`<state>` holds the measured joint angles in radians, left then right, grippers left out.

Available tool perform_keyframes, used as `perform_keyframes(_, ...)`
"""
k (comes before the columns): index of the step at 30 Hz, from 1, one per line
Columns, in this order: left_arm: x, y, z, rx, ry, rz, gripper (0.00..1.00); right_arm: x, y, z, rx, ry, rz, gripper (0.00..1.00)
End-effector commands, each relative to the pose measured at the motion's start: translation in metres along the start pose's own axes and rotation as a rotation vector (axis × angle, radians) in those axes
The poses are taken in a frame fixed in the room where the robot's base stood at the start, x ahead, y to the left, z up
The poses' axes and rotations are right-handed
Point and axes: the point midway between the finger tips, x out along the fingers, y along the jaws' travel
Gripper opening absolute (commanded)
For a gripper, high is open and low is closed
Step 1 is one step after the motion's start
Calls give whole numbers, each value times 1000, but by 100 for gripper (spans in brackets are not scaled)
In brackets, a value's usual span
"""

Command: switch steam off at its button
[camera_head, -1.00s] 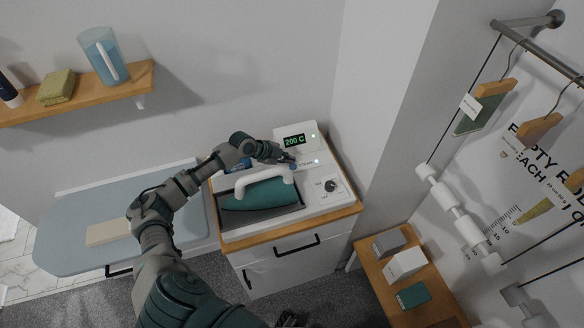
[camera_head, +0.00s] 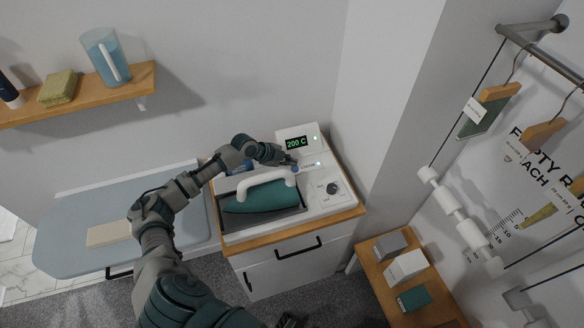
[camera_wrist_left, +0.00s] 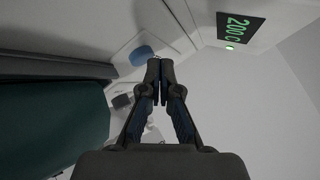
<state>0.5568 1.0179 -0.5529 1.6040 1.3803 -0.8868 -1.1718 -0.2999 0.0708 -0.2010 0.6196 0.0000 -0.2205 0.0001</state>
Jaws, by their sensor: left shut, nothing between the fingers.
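The white ironing station (camera_head: 318,206) stands on a wood-topped cabinet. A blue button (camera_head: 295,169) sits on its panel beside the steam label, with a small lit light (camera_head: 318,163) to its right. In the left wrist view the blue button (camera_wrist_left: 141,55) lies close to the fingertips, just left of them. I cannot tell whether they touch it. My left gripper (camera_head: 291,160) is shut and empty above the panel, at the button's upper edge in the head view; its closed fingers also show in the wrist view (camera_wrist_left: 160,66). My right gripper is not clearly visible.
A teal iron (camera_head: 262,197) with a white handle rests in the station's tray, close under my left arm. A green 200 C display (camera_head: 297,142) is behind the gripper and a dark knob (camera_head: 333,188) is to the right. A wall (camera_head: 380,90) stands close on the right.

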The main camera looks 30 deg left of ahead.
Motion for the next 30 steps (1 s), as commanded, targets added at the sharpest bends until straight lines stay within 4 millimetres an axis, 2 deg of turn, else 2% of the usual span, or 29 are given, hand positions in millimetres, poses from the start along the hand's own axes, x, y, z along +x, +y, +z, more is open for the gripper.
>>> perform_keyframes(5,1,0,-6,4,-3,-1,0,0,-6,-1,-2,1,-7,0)
perform_keyframes(19,5,5,-2,-1,2,-1,0,-4,21,4,-4,-4,24,0)
perform_keyframes(23,5,5,-2,-1,2,0,0,-3,18,3,-3,-3,21,0)
perform_keyframes(30,6,6,-5,1,-1,0,0,-2,-3,-1,0,2,-4,0)
